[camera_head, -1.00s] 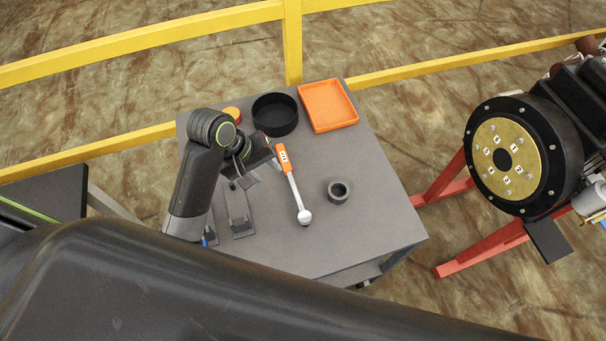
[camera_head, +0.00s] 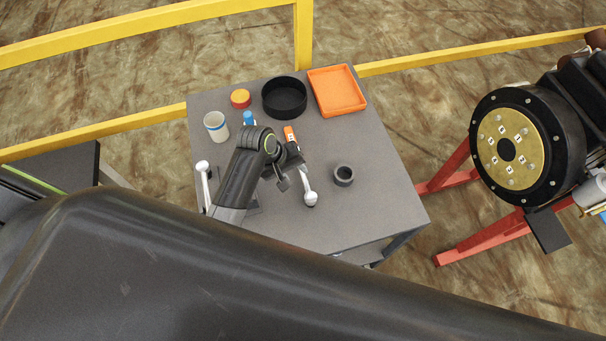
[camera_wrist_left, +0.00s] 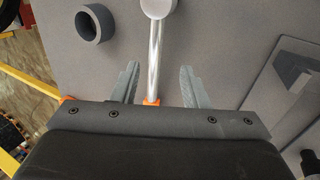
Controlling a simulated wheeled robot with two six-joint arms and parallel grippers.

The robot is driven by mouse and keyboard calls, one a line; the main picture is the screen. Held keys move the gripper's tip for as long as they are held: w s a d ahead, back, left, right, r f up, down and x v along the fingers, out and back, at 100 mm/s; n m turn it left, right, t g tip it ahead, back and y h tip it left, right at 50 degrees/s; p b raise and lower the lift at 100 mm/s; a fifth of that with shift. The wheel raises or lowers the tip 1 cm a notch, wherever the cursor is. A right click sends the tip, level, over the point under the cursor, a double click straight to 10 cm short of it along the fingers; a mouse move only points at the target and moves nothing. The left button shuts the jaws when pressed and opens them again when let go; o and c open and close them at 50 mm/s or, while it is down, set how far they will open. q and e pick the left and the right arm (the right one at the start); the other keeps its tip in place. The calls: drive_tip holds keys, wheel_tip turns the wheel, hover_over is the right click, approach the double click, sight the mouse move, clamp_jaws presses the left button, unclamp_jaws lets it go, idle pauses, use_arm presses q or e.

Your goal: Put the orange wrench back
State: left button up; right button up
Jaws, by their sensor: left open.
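The orange wrench lies on the grey table (camera_head: 385,200). Its orange handle (camera_head: 290,135) points to the back, and its silver shaft and round head (camera_head: 310,198) point to the front. My left gripper (camera_head: 292,175) is over the wrench, open and empty. In the left wrist view, the open fingers (camera_wrist_left: 160,72) sit on either side of the silver shaft (camera_wrist_left: 154,50), with gaps on both sides. The round head is at the top edge there. Most of the handle is hidden behind the gripper body. My right gripper is not seen.
An orange tray (camera_head: 337,90), a black round bowl (camera_head: 284,112), an orange-red round can (camera_head: 240,99) and a white cup (camera_head: 216,127) stand along the back. A dark ring (camera_head: 343,176) sits right of the wrench. Another silver-headed tool (camera_head: 203,168) lies at left. The right front is clear.

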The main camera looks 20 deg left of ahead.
sight(303, 177)
use_arm(q)
drive_tip(key=shift+w+p+x, duration=0.15)
drive_tip(key=shift+p+x, duration=0.1)
drive_tip(key=shift+x, duration=1)
drive_tip(key=shift+w+p+x, duration=0.15)
drive_tip(key=shift+p+x, duration=0.05)
drive_tip(key=shift+x, duration=1)
drive_tip(key=shift+d+r, duration=0.1)
drive_tip(key=shift+d, duration=0.1)
drive_tip(key=shift+c, duration=0.4)
clamp_jaws()
